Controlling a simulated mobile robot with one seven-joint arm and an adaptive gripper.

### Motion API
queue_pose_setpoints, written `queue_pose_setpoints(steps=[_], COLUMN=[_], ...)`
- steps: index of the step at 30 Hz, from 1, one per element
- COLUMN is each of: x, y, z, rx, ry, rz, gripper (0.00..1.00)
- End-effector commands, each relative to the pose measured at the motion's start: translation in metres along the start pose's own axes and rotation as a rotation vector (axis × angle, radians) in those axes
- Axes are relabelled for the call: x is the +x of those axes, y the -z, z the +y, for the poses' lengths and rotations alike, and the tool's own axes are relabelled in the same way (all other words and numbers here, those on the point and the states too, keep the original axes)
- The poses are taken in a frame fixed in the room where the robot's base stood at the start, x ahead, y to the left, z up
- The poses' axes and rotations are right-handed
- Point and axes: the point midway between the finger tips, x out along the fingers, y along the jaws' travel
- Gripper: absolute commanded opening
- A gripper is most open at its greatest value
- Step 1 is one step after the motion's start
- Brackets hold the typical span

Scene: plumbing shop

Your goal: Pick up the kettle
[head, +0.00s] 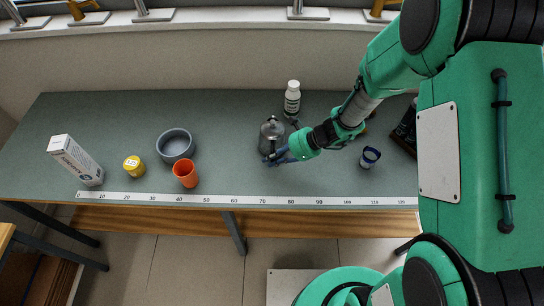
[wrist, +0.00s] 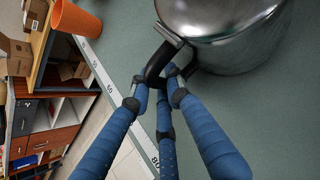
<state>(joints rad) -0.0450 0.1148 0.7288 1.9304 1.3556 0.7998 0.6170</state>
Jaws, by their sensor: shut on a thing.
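The kettle (head: 271,135) is a shiny metal vessel with a dark handle, standing on the green-grey bench right of the middle. In the wrist view its metal body (wrist: 225,35) fills the top right and its black handle (wrist: 156,66) points toward my fingers. My gripper (head: 281,157) reaches in from the right, in front of the kettle. In the wrist view the blue fingers of my gripper (wrist: 160,85) are closed around the black handle. Whether the kettle's base touches the bench is hard to tell.
A white bottle (head: 292,98) stands just behind the kettle. A blue-topped container (head: 370,157) stands right. A measuring strip (head: 240,200) runs along the front edge.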

Motion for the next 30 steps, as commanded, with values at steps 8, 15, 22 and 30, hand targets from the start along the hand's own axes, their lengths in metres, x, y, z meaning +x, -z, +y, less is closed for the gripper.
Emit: queue_pose_setpoints(steps=[8,15,22,30], x=[-0.005,-0.013,-0.025,-0.035], y=[-0.005,-0.013,-0.025,-0.016], z=[0.0,0.001,0.001,0.022], rx=[-0.001,-0.001,-0.002,0.0], ry=[0.001,0.001,0.002,0.002], rz=[-0.001,-0.001,-0.001,0.0], gripper=[0.0,0.0,0.0,0.0])
